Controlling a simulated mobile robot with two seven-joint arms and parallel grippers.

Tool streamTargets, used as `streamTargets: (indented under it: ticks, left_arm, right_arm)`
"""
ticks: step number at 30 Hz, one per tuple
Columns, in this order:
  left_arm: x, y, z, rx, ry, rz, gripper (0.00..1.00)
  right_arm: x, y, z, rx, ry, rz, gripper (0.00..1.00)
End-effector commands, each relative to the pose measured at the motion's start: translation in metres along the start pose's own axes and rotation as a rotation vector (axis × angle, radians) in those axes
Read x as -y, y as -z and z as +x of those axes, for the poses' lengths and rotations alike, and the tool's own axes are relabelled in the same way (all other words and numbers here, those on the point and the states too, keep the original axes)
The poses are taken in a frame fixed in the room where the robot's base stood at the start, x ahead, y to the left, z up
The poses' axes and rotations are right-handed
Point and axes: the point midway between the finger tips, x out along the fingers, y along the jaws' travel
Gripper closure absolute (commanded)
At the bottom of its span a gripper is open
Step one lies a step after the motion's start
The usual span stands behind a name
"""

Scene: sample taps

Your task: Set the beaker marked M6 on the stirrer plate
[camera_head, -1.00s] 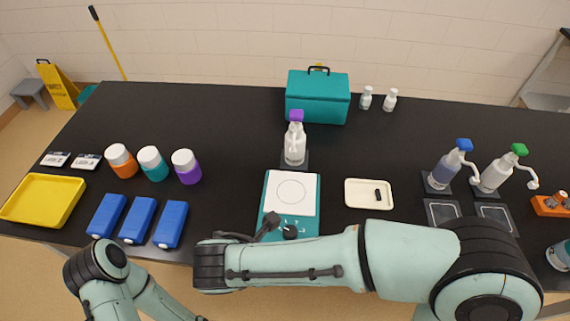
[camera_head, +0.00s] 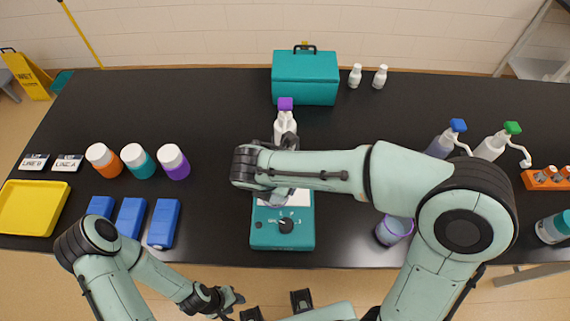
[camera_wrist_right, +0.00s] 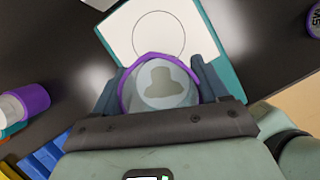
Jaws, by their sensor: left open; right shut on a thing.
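The stirrer plate (camera_head: 262,237) is a teal unit with a white top and a front knob. In the wrist view its white top (camera_wrist_right: 190,30) shows a circle outline. My right gripper (camera_head: 268,190) is over the plate and shut on a clear beaker with a purple rim (camera_wrist_right: 165,85); no marking is readable on it. I cannot tell whether the beaker touches the plate. A second purple-rimmed beaker (camera_head: 393,231) stands to the right of the plate, partly hidden by my right arm. My left gripper (camera_head: 230,300) is open and empty in front of the table edge.
A bottle with a purple cap (camera_head: 285,123) stands close behind the plate. A teal case (camera_head: 305,78) is at the back. Blue blocks (camera_head: 163,224), lidded jars (camera_head: 173,161) and a yellow tray (camera_head: 32,208) are on the left.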

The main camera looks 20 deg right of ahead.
Motion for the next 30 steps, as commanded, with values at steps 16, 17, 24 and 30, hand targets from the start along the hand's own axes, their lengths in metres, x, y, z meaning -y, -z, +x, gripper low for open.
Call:
streamTargets:
  ticks: [16, 17, 24, 30]
  left_arm:
    - [-0.006, 0.005, -0.011, -0.008, -0.003, 0.003, 0.57]
    - [-0.006, 0.006, -0.012, -0.009, -0.003, 0.003, 0.57]
    - [-0.005, 0.004, -0.009, -0.007, -0.002, 0.002, 0.57]
    - [-0.005, 0.004, -0.009, -0.007, -0.002, 0.002, 0.57]
  right_arm:
    - [-0.001, -0.044, 0.017, 0.001, 0.000, 0.003, 0.61]
    - [-0.001, -0.047, 0.019, 0.001, 0.000, 0.002, 0.61]
    - [0.000, -0.045, 0.035, -0.001, 0.000, -0.001, 0.61]
    - [0.000, -0.045, 0.035, 0.000, -0.001, 0.000, 0.61]
